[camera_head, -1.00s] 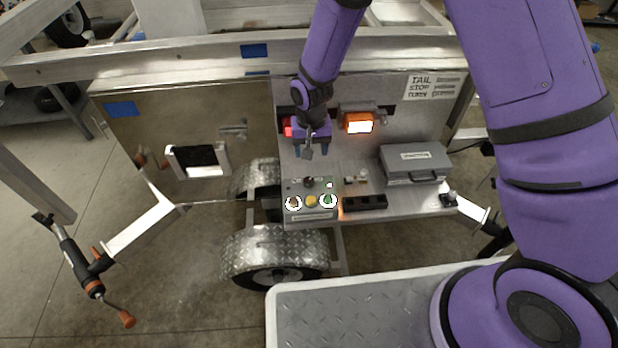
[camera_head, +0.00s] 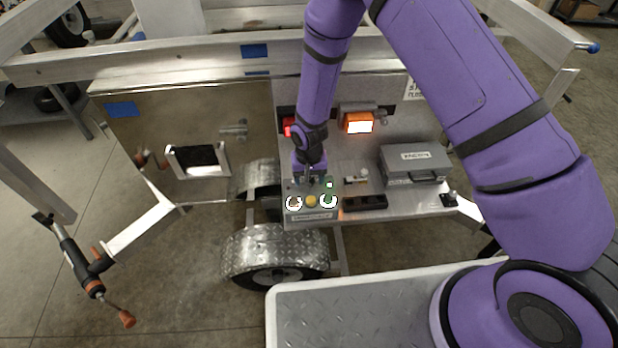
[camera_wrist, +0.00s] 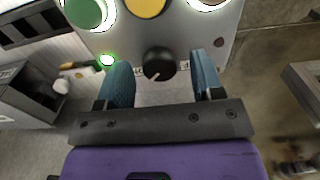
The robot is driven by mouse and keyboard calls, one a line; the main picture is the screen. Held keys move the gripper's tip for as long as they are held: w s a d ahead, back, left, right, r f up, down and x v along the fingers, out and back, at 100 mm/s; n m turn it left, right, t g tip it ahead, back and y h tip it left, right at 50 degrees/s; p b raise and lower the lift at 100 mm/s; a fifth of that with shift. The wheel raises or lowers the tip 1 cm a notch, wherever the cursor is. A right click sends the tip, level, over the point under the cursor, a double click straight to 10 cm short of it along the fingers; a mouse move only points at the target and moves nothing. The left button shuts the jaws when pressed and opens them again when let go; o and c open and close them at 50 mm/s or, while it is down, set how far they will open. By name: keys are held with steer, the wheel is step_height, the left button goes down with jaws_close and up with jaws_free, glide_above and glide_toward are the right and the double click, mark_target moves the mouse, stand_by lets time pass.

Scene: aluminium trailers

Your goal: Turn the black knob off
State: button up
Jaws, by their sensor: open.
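The black knob (camera_wrist: 159,64) sits on the grey control panel (camera_wrist: 125,42) and shows in the wrist view with a white pointer line towards the lower left. My gripper (camera_wrist: 162,78) is open, with one teal finger on each side of the knob and a gap to it on both sides. How far the fingertips are above the panel I cannot tell. In the head view my gripper (camera_head: 309,182) is over the back of the control panel (camera_head: 311,216) and hides the knob.
The panel also has a yellow button (camera_head: 311,201), a green button with a lit ring (camera_head: 328,201) and another ringed button (camera_head: 294,203). A small green light (camera_wrist: 108,60) is lit near the left finger. A grey case (camera_head: 414,163) and an orange lamp (camera_head: 358,123) are close by.

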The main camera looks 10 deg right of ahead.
steer(key=shift+f, duration=0.15)
steer(key=shift+c, duration=0.2)
steer(key=c, duration=0.9)
steer(key=shift+n, duration=0.3)
steer(key=n, duration=0.3)
steer(key=shift+n, duration=0.3)
steer(key=n, duration=0.4)
steer(key=shift+n, duration=0.3)
steer(key=n, duration=0.9)
